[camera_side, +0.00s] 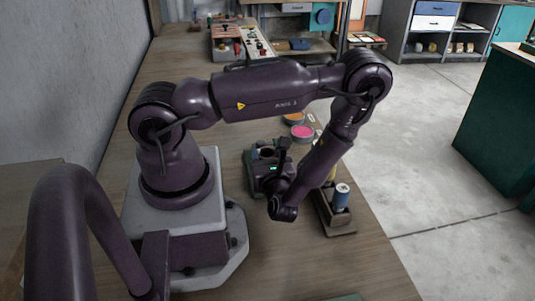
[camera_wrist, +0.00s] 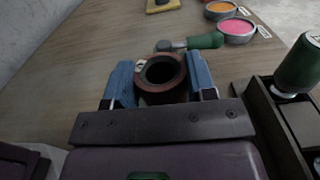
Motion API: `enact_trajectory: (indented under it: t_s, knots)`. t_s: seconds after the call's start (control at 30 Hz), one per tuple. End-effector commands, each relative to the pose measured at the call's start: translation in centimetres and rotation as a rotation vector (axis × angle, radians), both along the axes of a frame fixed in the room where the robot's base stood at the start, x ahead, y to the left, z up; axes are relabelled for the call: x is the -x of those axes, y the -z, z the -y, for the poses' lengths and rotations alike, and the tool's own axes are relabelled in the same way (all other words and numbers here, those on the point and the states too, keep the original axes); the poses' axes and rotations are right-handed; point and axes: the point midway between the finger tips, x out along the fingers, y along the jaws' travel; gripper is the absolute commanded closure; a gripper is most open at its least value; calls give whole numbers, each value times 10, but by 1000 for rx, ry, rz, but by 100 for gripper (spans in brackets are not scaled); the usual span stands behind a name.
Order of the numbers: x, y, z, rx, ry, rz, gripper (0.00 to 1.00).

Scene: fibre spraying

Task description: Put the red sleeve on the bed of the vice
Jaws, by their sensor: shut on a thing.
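The red sleeve (camera_wrist: 162,75) is a dark reddish-brown ring with an open bore facing up. A small pale mark shows on its upper left rim. My gripper (camera_wrist: 160,82) has its two blue fingers against the left and right sides of the sleeve and is shut on it. In the side view the sleeve (camera_side: 267,153) shows as a small ring at my gripper, partly screened by my arm. I cannot tell how high it is above the surface below. I cannot pick out the vice or its bed with certainty in either view.
A green-handled tool (camera_wrist: 205,41) lies just beyond the sleeve. A pink bowl (camera_wrist: 237,28) and an orange bowl (camera_wrist: 220,10) stand behind it. The bench's front right (camera_side: 360,275) is clear.

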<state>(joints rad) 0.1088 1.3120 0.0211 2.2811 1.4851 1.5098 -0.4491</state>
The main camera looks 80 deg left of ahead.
Motion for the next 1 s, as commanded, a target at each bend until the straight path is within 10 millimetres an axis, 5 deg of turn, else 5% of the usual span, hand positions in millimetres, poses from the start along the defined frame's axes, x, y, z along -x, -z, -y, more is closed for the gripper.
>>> enact_trajectory:
  t_s: [0.03,0.13,0.6,1.0]
  knots:
    - [0,0,0,0,0,0,47]
    - [0,0,0,0,0,0,24]
    - [-1,-14,3,3,1,2,24]
    - [-1,-12,91,2,6,0,24]
